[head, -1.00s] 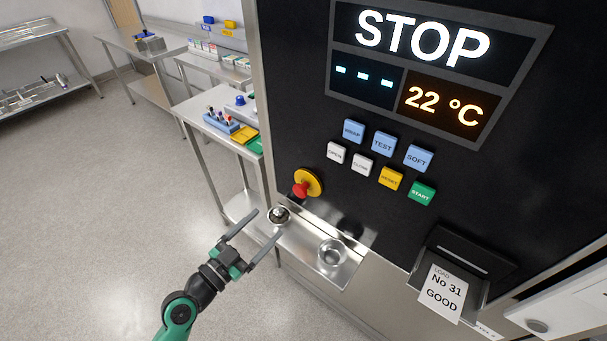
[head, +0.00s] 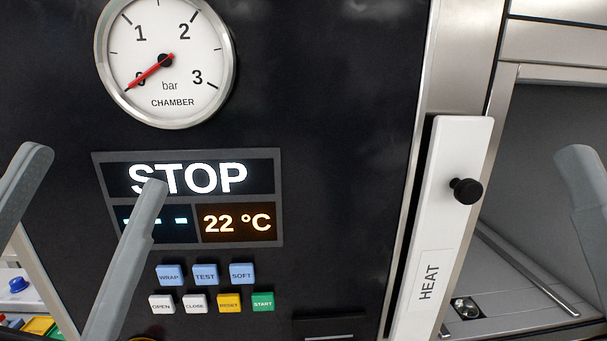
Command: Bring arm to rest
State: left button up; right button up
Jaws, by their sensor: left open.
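My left gripper (head: 97,168) is in the head view at the left, close to the camera. Its two grey fingers are spread wide with nothing between them. One finger overlaps the lit STOP display (head: 187,180) in the picture. A single grey finger of what looks like my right gripper (head: 580,165) shows at the right edge, in front of the open bay. Its other finger is out of view, so its opening cannot be told.
A black panel carries a chamber gauge (head: 165,62) with its needle at 0, and a 22 °C readout (head: 237,224). Below are blue, white, yellow and green buttons, including START (head: 263,302). A white HEAT door (head: 440,230) with a black knob (head: 466,191) stands right.

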pick_arm(q)
jog(key=a+r+n+y+p, duration=0.1)
jog(key=r+n+y+p, duration=0.1)
jog(key=r+p, duration=0.9)
jog(key=a+r+n+t+y+p, duration=0.1)
jog(key=r+n+p, duration=0.3)
jog(key=r+p, duration=0.8)
jog(key=s+a+r+n+y+p, duration=0.1)
jog(key=r+n+y+p, duration=0.1)
jog(key=r+p, duration=1)
jog(key=shift+a+r+n+y, duration=0.3)
jog(key=shift+r+n+y, duration=0.1)
jog(key=shift+r+y, duration=0.3)
